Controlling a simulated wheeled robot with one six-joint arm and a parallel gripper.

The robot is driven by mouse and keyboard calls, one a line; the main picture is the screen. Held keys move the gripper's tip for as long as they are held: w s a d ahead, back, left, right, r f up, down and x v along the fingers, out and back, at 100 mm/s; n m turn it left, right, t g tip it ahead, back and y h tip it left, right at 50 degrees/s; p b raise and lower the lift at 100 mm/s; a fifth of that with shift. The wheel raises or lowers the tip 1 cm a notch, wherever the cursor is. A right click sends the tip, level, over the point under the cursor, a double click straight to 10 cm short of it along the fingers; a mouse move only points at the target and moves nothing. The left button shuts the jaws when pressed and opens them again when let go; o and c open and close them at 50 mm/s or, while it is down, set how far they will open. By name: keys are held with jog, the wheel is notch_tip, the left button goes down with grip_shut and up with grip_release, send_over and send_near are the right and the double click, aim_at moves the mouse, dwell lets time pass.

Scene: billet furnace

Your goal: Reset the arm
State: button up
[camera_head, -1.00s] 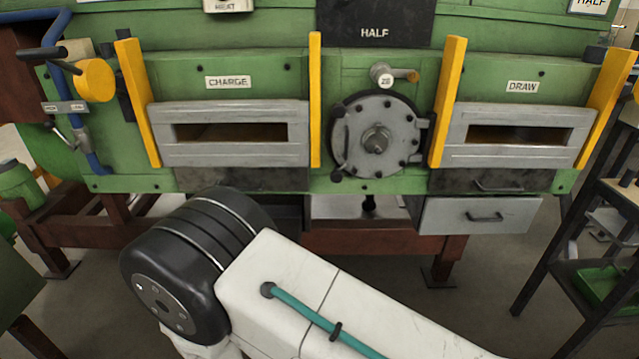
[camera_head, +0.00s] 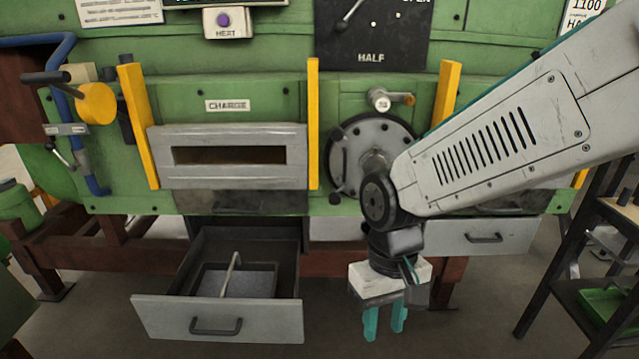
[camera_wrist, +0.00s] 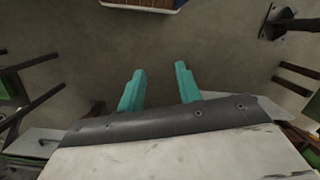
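My gripper (camera_head: 384,328) hangs from the arm at lower right of centre in the head view, fingers pointing down. Its two teal fingers are apart with nothing between them, and they also show in the wrist view (camera_wrist: 159,78) against bare floor. My arm reaches in from the upper right, bent at the wrist in front of the round grey flange (camera_head: 345,150). The arm hides the DRAW side of the furnace and part of the flange.
The left drawer (camera_head: 215,318) under the CHARGE door (camera_head: 225,180) stands pulled out, with a dark tray and a rod inside. The right drawer (camera_head: 490,240) is shut. A dark rack (camera_head: 560,285) stands at the right. Floor below my gripper is clear.

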jog(key=s+d+r+m+t, duration=0.1)
jog(key=s+d+r+m, duration=0.1)
jog(key=s+d+r, duration=0.2)
jog(key=s+d+r+m+t, duration=0.2)
jog(key=s+d+r, duration=0.2)
jog(key=d+r, duration=0.4)
jog(key=d, duration=0.4)
jog(key=shift+s+d, duration=0.2)
jog(key=shift+d, duration=0.05)
jog(key=shift+a, duration=0.1)
